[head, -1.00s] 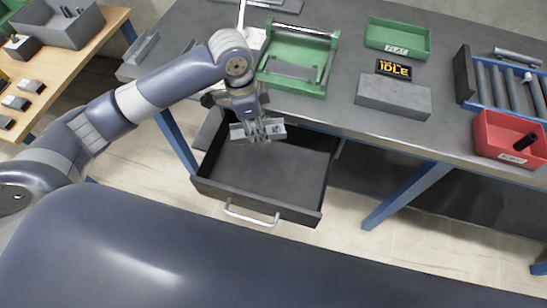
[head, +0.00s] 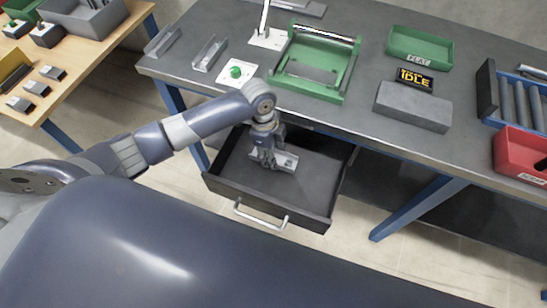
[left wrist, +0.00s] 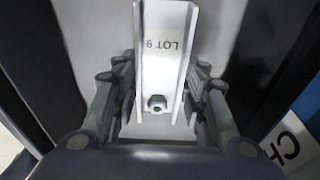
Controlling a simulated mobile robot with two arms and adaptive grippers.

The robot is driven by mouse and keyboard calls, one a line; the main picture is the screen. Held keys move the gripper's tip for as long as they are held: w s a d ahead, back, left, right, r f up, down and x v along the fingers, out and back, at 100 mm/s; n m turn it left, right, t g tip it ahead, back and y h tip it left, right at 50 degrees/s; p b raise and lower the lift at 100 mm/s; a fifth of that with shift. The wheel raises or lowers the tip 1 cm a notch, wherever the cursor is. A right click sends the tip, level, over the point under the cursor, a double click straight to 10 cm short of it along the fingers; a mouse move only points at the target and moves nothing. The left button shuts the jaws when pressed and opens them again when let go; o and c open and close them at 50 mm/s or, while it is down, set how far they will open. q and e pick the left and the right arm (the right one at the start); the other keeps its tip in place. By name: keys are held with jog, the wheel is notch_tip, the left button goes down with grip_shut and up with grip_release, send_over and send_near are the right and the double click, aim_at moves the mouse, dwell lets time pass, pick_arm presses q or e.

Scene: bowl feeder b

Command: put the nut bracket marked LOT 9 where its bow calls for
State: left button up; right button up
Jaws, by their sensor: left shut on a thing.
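The nut bracket (left wrist: 165,50) is a light grey channel marked LOT 9, with a nut near its close end in the left wrist view. My left gripper (left wrist: 160,105) is shut on it, with fingers along both sides. In the head view the bracket (head: 289,163) and my left gripper (head: 268,162) are inside the open dark drawer (head: 235,185), low over its floor. I cannot tell whether the bracket touches the floor. My right gripper is not in view.
On the bench stand a green fixture (head: 345,68), a green tray (head: 420,50) labelled FLAT, a grey block (head: 412,107), an IDLE display (head: 415,79) and a red bin (head: 520,160). Two channel pieces (head: 210,53) lie at the left. The drawer's right part is clear.

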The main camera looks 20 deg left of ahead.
pick_arm(q)
jog(key=shift+f, duration=1.55)
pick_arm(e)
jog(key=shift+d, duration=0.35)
pick_arm(q)
jog(key=shift+f, duration=0.15)
jog(key=o, duration=1.1)
jog(key=shift+r, duration=0.3)
jog(key=r, duration=0.4)
jog(key=a+r, duration=0.1)
jog(key=r, duration=0.6)
jog(key=shift+a+r, duration=0.35)
jog(key=shift+a, duration=0.05)
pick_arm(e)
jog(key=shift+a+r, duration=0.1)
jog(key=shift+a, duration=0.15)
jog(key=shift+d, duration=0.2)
